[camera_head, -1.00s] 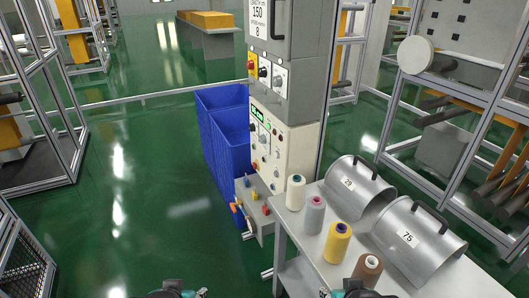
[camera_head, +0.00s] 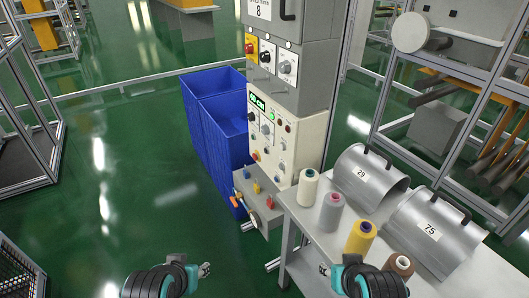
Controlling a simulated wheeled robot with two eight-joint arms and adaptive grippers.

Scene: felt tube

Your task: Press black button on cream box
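The cream box (camera_head: 306,148) is the middle part of a tall control cabinet near the centre. Its front carries a lit green display, several knobs and small buttons. A small dark round control (camera_head: 251,116) sits below the display; I cannot tell whether it is a button or a knob. My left gripper (camera_head: 207,270) is at the bottom, left of and in front of the cabinet, over the floor. My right gripper (camera_head: 322,269) is at the bottom right, by the table's front edge. Both are apart from the box and look empty; their fingers are too small to judge.
A grey table (camera_head: 297,259) to the right holds several thread cones (camera_head: 331,211) and two curved metal covers (camera_head: 370,180). Blue bins (camera_head: 216,136) stand left of the cabinet. A grey lower box (camera_head: 266,212) with small levers juts out below.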

